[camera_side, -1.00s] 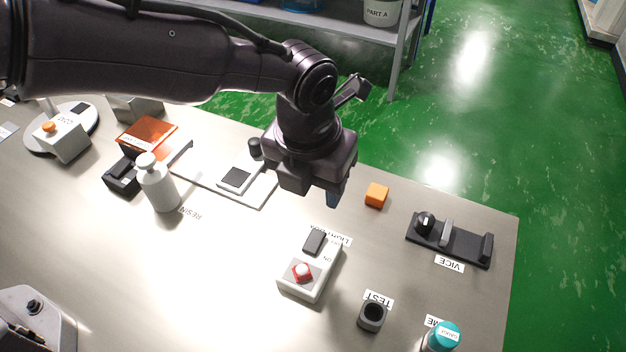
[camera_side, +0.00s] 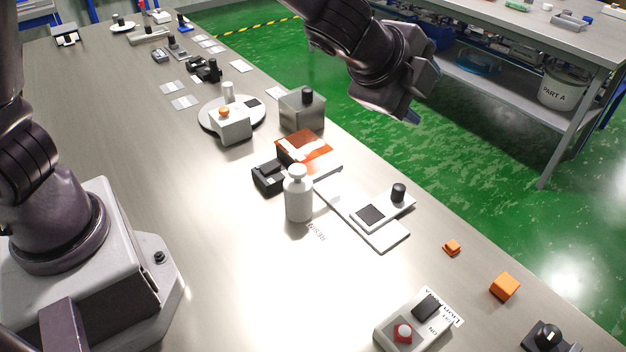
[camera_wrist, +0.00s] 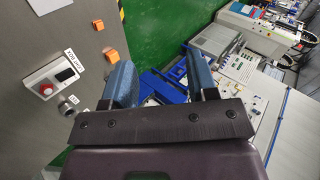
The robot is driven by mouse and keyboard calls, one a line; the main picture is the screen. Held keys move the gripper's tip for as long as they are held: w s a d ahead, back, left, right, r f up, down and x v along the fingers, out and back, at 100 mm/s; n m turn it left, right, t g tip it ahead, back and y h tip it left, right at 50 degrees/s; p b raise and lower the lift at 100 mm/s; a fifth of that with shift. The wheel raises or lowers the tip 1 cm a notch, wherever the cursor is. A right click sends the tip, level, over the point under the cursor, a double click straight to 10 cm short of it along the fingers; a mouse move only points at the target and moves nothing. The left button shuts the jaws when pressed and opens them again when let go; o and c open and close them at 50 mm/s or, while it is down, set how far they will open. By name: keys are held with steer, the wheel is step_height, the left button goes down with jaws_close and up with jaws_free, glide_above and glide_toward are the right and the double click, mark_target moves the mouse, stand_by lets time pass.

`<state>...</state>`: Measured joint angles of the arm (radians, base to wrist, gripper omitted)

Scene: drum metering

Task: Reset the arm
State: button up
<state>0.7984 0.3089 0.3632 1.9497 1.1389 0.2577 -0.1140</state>
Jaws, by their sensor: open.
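My gripper (camera_side: 412,114) is raised in the side view, up and away from the bench top, in front of the green floor past the bench's edge. In the wrist view its two blue fingers are wide apart with nothing between them (camera_wrist: 161,80). A small orange piece (camera_side: 452,247) and a larger orange block (camera_side: 504,286) sit apart on the bench near that edge. Both orange pieces also show in the wrist view, to the left of the fingers. My arm's middle links are partly outside the side view.
The bench holds a white resin bottle (camera_side: 299,198), an orange-topped box (camera_side: 304,146), a white board (camera_side: 388,236), a switch box with a red button (camera_side: 403,332) and a dark vice (camera_side: 548,338). A shelf unit (camera_side: 500,85) stands behind. Space around the raised gripper looks clear.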

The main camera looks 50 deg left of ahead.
steer(key=s+a+r+n+g, duration=0.2)
steer(key=s+a+n, duration=0.6)
steer(key=s, duration=0.4)
steer(key=s+a+r+n+g, duration=0.2)
steer(key=s+a+n, duration=0.6)
steer(key=s, duration=0.5)
steer(key=shift+s+a+r, duration=0.3)
steer(key=shift+a+r, duration=0.45)
steer(key=shift+r, duration=0.15)
